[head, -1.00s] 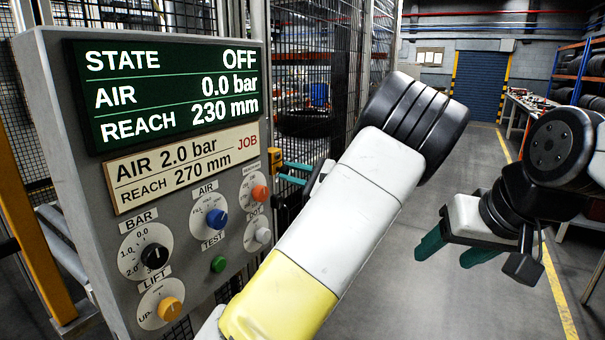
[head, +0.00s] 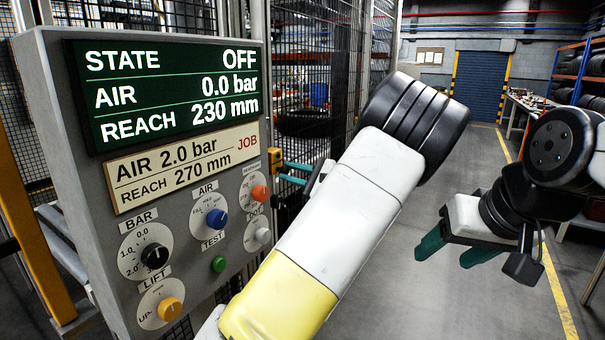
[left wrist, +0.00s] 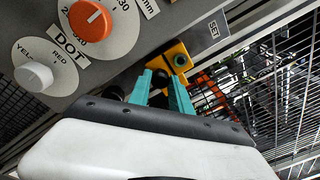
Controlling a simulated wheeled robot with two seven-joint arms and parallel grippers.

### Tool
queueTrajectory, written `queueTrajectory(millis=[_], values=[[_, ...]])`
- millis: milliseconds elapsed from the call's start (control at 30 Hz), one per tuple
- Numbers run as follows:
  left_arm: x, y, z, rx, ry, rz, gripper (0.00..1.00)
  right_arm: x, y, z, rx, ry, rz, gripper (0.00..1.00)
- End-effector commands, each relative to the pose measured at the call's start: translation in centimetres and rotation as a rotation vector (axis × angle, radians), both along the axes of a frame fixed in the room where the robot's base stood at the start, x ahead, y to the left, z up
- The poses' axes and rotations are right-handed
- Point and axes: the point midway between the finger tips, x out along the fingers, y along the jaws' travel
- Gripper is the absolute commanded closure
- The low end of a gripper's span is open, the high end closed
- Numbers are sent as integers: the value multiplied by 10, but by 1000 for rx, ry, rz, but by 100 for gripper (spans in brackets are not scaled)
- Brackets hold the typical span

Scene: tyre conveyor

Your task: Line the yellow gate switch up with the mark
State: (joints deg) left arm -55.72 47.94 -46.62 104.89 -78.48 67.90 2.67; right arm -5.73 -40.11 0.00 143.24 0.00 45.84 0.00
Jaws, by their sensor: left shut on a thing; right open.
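The yellow gate switch (head: 275,160) is a small yellow block with a dark round knob at the right edge of the grey panel. It also shows in the left wrist view (left wrist: 183,61), tilted, just beyond my fingertips. My left gripper (head: 293,174) has its teal fingers at the switch and is shut on it; the exact contact is partly hidden. In the left wrist view the fingers (left wrist: 161,82) point up at its lower part. My right gripper (head: 457,245) is open and empty at the right.
The grey panel (head: 190,285) carries a screen (head: 170,90) reading OFF, 0.0 bar, 230 mm. A JOB plate (head: 185,165) reads 2.0 bar, 270 mm. Several dials and a green TEST button (head: 218,264) are below. Wire mesh stands behind. The aisle floor at right is clear.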

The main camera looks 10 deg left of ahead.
Motion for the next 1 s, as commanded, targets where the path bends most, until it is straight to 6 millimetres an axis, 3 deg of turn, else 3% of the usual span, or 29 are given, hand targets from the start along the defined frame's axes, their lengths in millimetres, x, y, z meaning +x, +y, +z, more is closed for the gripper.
queueTrajectory(millis=[367,567,800,833,900,1000], values=[[0,0,0,1,0,-1,100,0,0,0,0,0,0,39],[0,0,-18,2,2,-1,100,0,0,0,0,0,0,39],[0,-1,-18,0,1,-1,100,0,0,0,0,0,0,39],[0,-1,-18,0,1,-1,70,0,0,0,0,0,0,39],[0,-1,-18,0,0,-1,56,0,0,0,0,0,0,39],[0,-1,-18,0,0,-1,53,0,0,0,0,0,0,39]])
